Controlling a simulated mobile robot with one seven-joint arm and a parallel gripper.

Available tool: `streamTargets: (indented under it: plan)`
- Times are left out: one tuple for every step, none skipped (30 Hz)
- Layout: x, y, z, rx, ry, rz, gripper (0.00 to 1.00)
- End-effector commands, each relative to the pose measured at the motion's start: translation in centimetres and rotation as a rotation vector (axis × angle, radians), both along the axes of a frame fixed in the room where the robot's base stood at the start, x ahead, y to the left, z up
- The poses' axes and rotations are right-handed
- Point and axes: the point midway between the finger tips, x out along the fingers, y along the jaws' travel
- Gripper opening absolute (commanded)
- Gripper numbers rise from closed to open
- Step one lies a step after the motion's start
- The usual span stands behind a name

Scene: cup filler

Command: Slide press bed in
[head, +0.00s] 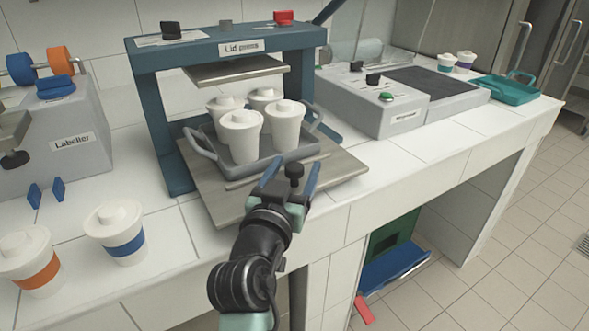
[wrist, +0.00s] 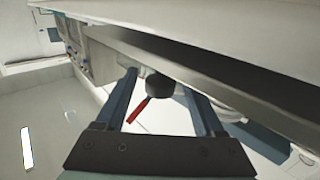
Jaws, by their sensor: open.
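The press bed (head: 221,196) is a flat grey-brown plate that sticks out of the front of the blue lid press (head: 154,115). A grey tray (head: 203,146) with two handles stands on the bed and holds several white lidded cups (head: 240,137). A black knob (head: 294,169) is at the bed's front edge. My gripper (head: 291,176) is at that edge, its two blue fingers open on either side of the knob. In the wrist view the knob (wrist: 160,88) shows between the spread fingers, with a gap to each. The bed's edge runs above them.
A labeller (head: 72,140) stands left, with orange-banded (head: 32,262) and blue-banded (head: 120,235) cups before it. A grey machine (head: 375,105) and a teal tray (head: 510,90) stand right. The press plate (head: 235,68) hangs above the cups.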

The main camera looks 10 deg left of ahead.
Motion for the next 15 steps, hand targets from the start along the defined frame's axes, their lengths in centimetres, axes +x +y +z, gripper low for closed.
streamTargets:
  plan:
    - [0.0,0.0,0.0,0.000,0.000,0.000,0.70]
    - [0.0,0.0,0.0,0.000,0.000,0.000,0.70]
    - [-0.1,0.0,0.0,0.000,0.000,0.000,0.70]
    - [-0.2,0.1,0.0,0.000,0.000,0.000,0.70]
    - [-0.4,0.1,-0.1,-0.001,0.001,0.001,0.70]
    - [-0.7,0.1,-0.1,-0.001,0.001,0.001,0.70]
    - [-1.0,0.2,0.0,-0.001,0.000,0.001,0.70]
    - [-1.3,0.3,0.0,0.000,0.000,0.002,0.70]
    - [-1.9,0.4,0.0,0.000,0.001,0.002,0.70]
    - [-2.5,0.5,0.0,0.000,0.001,0.003,0.70]
    - [-3.0,0.6,0.0,0.000,0.002,0.003,0.70]
    - [-3.9,0.7,-0.1,0.000,0.002,0.004,0.70]
    - [-4.6,0.8,-0.1,0.000,0.002,0.003,0.70]
    - [-5.2,0.9,-0.1,0.000,0.002,0.003,0.70]
    - [-6.1,1.1,-0.1,0.000,0.002,0.004,0.70]
